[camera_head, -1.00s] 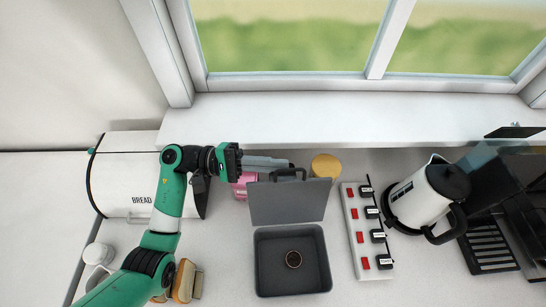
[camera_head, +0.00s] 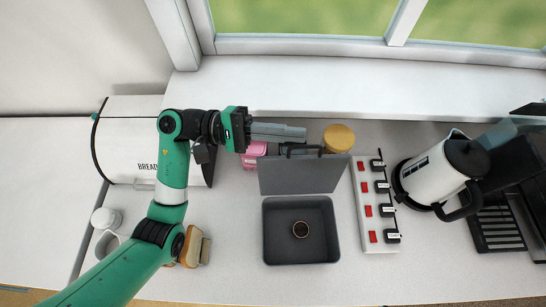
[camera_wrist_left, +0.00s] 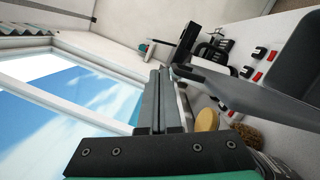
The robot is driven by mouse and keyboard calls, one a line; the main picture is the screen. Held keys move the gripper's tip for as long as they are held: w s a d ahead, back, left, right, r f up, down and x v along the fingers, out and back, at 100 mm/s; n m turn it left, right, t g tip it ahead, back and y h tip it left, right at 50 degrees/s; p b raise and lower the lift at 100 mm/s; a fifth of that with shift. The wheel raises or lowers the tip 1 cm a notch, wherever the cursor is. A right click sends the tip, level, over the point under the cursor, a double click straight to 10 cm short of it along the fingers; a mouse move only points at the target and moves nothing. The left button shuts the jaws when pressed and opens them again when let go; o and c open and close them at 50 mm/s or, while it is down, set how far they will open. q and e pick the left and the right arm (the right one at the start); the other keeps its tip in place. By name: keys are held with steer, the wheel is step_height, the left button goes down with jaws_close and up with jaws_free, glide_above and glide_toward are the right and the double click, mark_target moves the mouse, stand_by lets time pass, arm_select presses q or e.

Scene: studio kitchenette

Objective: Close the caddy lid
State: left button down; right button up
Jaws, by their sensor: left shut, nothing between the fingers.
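In the left wrist view, the shut fingers (camera_wrist_left: 159,72) lie beside the lid (camera_wrist_left: 235,92). I cannot tell whether they touch it. My right gripper is not in view.
A pink container (camera_head: 252,156) and a tan-lidded jar (camera_head: 339,138) stand behind the lid. A switch strip (camera_head: 371,205) and white kettle (camera_head: 432,178) are to the right. A bread bin (camera_head: 130,148) is left. Counter in front of the caddy is clear.

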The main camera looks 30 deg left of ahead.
arm_select(q)
steer(key=s+d+r, duration=0.3)
steer(key=s+r, duration=0.8)
steer(key=s, duration=0.2)
steer(key=shift+s, duration=0.3)
steer(key=shift+d+r, duration=0.1)
steer(key=shift+d, duration=0.05)
